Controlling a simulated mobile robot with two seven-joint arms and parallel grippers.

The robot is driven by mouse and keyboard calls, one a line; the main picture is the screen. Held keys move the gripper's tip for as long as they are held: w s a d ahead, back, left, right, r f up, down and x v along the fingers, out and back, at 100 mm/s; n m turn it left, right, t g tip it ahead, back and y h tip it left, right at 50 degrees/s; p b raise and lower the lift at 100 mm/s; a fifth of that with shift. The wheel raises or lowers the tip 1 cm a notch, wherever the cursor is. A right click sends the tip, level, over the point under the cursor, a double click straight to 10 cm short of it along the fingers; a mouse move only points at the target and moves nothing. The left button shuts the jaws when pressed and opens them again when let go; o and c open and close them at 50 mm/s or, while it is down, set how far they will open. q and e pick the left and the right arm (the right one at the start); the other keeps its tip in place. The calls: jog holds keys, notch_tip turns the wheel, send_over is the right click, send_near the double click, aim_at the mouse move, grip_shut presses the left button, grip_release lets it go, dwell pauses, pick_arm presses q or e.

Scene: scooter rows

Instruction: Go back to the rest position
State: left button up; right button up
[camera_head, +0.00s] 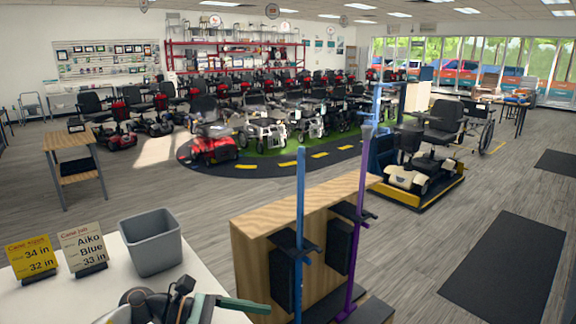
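Grey and black parts (150,304) with a teal bar (232,304) show at the bottom edge, over the white table (100,272). They look like the end of my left arm, but they are cut off, and I cannot tell fingertips or grip. My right gripper is out of view. A blue cane (300,205) and a purple cane (358,215) stand upright in black holders at the wooden rack (262,262). An empty-looking grey bin (151,243) stands on the table. Beside it are a yellow sign (32,258) and a beige sign (83,249).
A scooter (425,150) stands on a yellow-edged platform behind the rack. Rows of scooters (250,125) fill the back. A small wooden stand (73,166) is at left. Dark mats (503,268) lie at right. The wooden floor at left centre is open.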

pick_arm(q)
jog(key=s+a+f+m+t+y, duration=0.25)
jog(key=f+m+t, duration=0.25)
jog(key=m, duration=0.6)
jog(key=s+a+f+m+t+y, duration=0.2)
jog(key=f+m+t+y, duration=0.25)
jog(key=m, duration=0.55)
jog(key=s+a+f+m+t+y, duration=0.2)
jog(key=f+m+t, duration=0.35)
jog(key=m, duration=0.55)
jog(key=s+a+f+n+g+y, duration=0.3)
jog(key=s+f+n+g, duration=0.3)
jog(key=s+f+n, duration=0.5)
jog(key=s+a+f, duration=0.1)
jog(key=s, duration=0.2)
jog(key=shift+f+g+y, duration=0.2)
jog(key=shift+g+y, duration=0.2)
